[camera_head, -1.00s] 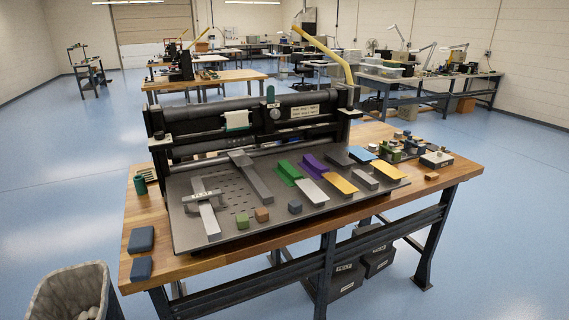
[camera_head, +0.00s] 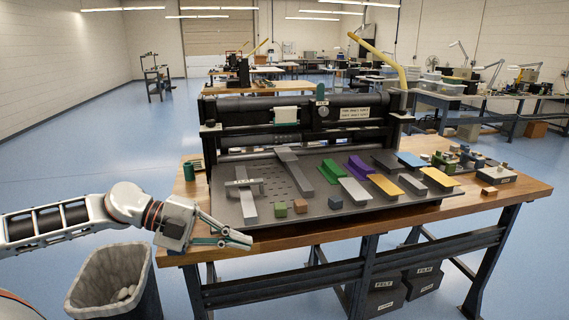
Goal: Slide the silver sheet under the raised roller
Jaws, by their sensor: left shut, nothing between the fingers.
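A press with long dark horizontal rollers (camera_head: 260,107) stands along the back of the bench. Whether a roller is raised I cannot tell. Several flat strips lie on its grey perforated plate (camera_head: 270,178). Silver or pale grey ones are a strip at the left (camera_head: 249,208) under a small bridge-like clamp, a longer one (camera_head: 297,174) reaching toward the rollers, and a short one (camera_head: 354,190) at the middle. Which is the silver sheet is unclear. My left gripper (camera_head: 247,241) is shut and empty, off the plate's front left corner, apart from the strips. My right gripper is out of view.
Purple, yellow and blue strips lie to the right. Small fixtures (camera_head: 487,170) crowd the bench's right end. A grey bin (camera_head: 78,290) stands on the floor at left.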

